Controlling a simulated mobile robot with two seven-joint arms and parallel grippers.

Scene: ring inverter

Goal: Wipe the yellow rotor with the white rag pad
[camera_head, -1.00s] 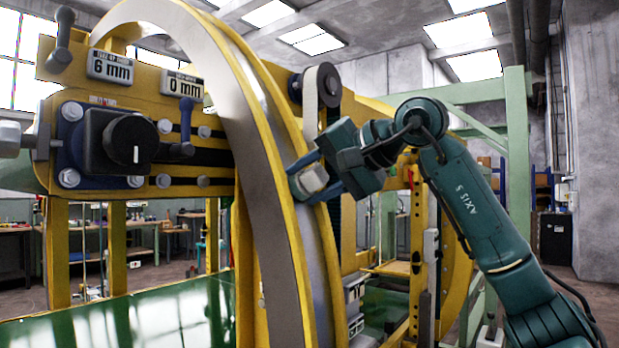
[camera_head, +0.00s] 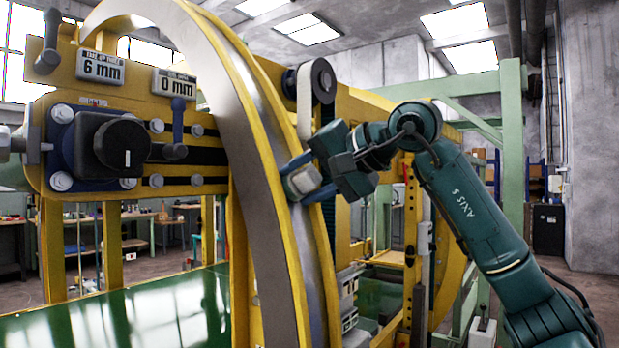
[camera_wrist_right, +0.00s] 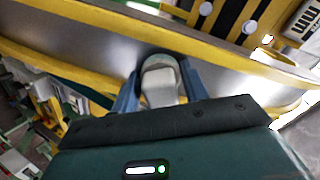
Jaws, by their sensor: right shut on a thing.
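The yellow rotor (camera_head: 262,140) is a large upright ring with yellow rims and a grey metal band between them. It fills the middle of the head view and crosses the right wrist view (camera_wrist_right: 225,75). My right gripper (camera_head: 303,182) is shut on the white rag pad (camera_head: 304,180), a small whitish block between its blue fingers. In the right wrist view the pad (camera_wrist_right: 160,82) sits between the fingers with its far end at the rotor's grey band. It appears to touch the band, but the contact itself is hidden. My left gripper is not in view.
Left of the rotor are a black knob (camera_head: 121,144) on a yellow beam and display plates reading 6 mm (camera_head: 101,68) and 0 mm (camera_head: 174,84). A dark roller (camera_head: 322,80) stands just above my right gripper. A green glossy surface (camera_head: 130,310) lies below.

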